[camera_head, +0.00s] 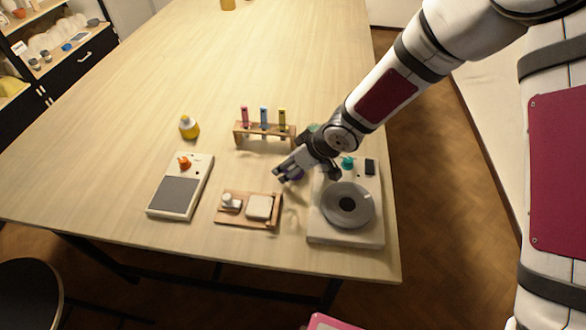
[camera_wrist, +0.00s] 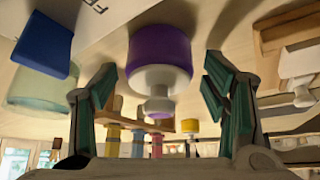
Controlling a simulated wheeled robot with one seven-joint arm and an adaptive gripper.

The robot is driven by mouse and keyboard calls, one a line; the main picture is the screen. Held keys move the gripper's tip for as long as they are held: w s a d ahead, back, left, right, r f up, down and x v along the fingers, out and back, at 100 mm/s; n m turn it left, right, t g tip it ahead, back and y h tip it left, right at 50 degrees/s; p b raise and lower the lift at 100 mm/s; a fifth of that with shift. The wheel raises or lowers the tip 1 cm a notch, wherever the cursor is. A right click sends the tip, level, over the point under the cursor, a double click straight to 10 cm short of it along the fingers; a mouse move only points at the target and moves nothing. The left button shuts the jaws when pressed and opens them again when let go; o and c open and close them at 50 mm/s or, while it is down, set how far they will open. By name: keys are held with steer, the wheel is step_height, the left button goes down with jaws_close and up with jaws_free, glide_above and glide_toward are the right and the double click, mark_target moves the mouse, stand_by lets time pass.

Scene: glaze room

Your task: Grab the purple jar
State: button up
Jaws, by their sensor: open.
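The purple jar (camera_wrist: 160,48) has a white shoulder and a narrow white top. In the wrist view it lies between my two fingers, with a gap on each side. In the head view only a bit of the purple jar (camera_head: 297,176) shows; my gripper (camera_head: 306,174) covers the rest. It stands on the table between the wooden tray and the white wheel device. My gripper is open, its fingers spread either side of the jar, and it also shows in the wrist view (camera_wrist: 160,84). I see no clear contact.
The white device (camera_head: 348,238) with a grey wheel is close on the right. A wooden tray (camera_head: 238,222) with white pieces is just left and nearer. A tube rack (camera_head: 264,131) and a greenish jar (camera_head: 313,127) stand behind. A yellow bottle (camera_head: 189,128) and grey-topped scale (camera_head: 179,195) are farther left.

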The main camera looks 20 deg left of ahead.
steer(key=c, duration=1.4)
steer(key=shift+r, duration=0.1)
